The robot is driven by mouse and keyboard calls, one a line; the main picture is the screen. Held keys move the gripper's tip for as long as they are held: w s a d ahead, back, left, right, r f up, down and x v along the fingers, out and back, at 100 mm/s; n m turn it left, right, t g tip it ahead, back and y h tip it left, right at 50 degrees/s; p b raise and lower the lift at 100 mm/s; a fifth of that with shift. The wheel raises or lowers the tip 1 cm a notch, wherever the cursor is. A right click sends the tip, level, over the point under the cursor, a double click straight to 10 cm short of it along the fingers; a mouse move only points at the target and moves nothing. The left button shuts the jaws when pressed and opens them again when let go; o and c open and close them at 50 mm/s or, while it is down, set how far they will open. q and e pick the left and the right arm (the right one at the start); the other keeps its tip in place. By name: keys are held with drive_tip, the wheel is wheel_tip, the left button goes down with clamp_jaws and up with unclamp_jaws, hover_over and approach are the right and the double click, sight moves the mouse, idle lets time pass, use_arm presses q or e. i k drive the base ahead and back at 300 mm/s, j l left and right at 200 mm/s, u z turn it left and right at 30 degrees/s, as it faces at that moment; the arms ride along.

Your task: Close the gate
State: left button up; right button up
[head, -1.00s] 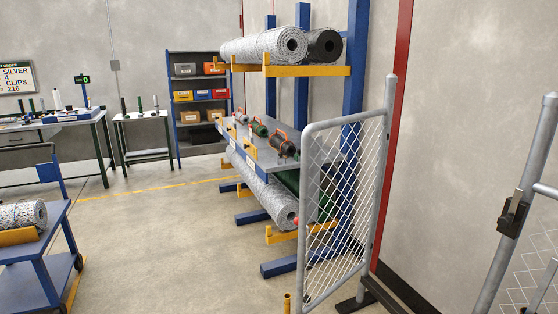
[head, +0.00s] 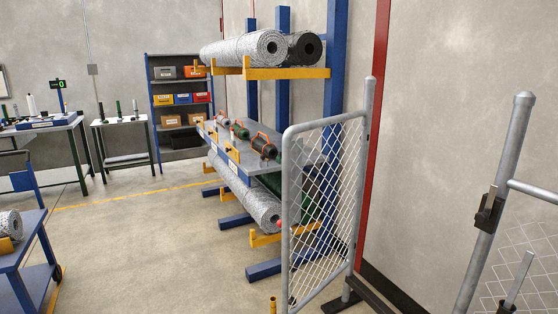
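The gate (head: 324,198) is a grey tubular frame with chain-link mesh. It stands swung open, angled away from me, joined at its right side to a grey post (head: 361,190). A second grey post (head: 497,200) with a dark latch bracket (head: 488,212) stands at the right, apart from the gate's free edge. A wide gap lies between the two posts. Neither of my grippers shows in the head view.
Behind the gate, a blue rack (head: 336,60) with yellow arms holds mesh rolls (head: 240,48). A blue cart (head: 22,262) stands at the left. Workbenches and a shelf (head: 180,100) line the back. The floor (head: 150,235) between cart and rack is clear. More fence mesh (head: 525,265) is at the right edge.

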sight(292, 149)
drive_tip(key=i+j, duration=0.1)
drive_tip(key=i, duration=0.4)
drive_tip(key=i+j+z, duration=0.1)
drive_tip(key=i, duration=0.45)
drive_tip(key=i+j, duration=0.15)
drive_tip(key=i, duration=0.35)
drive_tip(key=l+z, duration=0.05)
